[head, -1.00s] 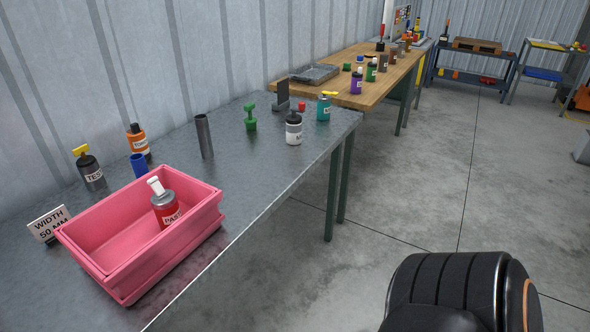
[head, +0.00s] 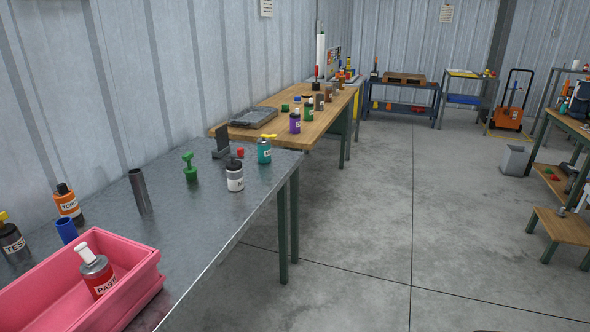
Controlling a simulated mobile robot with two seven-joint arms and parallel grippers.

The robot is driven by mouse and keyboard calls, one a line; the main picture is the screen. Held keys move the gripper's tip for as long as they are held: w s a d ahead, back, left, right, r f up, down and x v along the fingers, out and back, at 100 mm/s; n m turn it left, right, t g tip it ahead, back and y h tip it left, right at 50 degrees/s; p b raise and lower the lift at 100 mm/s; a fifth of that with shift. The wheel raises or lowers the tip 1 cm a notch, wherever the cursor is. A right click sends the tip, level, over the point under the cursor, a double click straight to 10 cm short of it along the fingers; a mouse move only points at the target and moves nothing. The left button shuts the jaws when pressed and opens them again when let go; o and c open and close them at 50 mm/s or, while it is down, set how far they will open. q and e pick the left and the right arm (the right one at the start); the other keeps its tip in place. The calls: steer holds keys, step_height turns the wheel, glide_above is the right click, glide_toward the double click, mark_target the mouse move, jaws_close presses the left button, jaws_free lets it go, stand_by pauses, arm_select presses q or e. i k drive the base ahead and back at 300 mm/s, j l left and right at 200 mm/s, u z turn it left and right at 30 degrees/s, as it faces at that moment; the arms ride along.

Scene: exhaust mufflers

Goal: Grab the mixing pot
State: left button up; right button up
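No object shows a readable label naming it as the mixing pot, so I cannot tell which one it is. On the near grey metal table stand a white pot with a dark top (head: 235,178), its label too small to read, a teal bottle with a yellow top (head: 264,151) and a green plunger-shaped item (head: 190,168). A red bottle with a white cap (head: 97,272) stands in a pink bin (head: 140,297) at the lower left. Neither of my grippers is in view.
The metal table (head: 180,222) runs along the left wall; a grey tube (head: 139,191) stands on it. Behind is a wooden table (head: 275,128) with several bottles. The concrete floor (head: 370,230) in the middle is clear. A wooden step (head: 565,226) stands at the right.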

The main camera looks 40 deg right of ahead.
mark_target(234, 171)
steer(key=i+j+z, duration=0.15)
steer(key=z, duration=1.1)
steer(key=i+j, duration=0.2)
steer(key=j, duration=0.2)
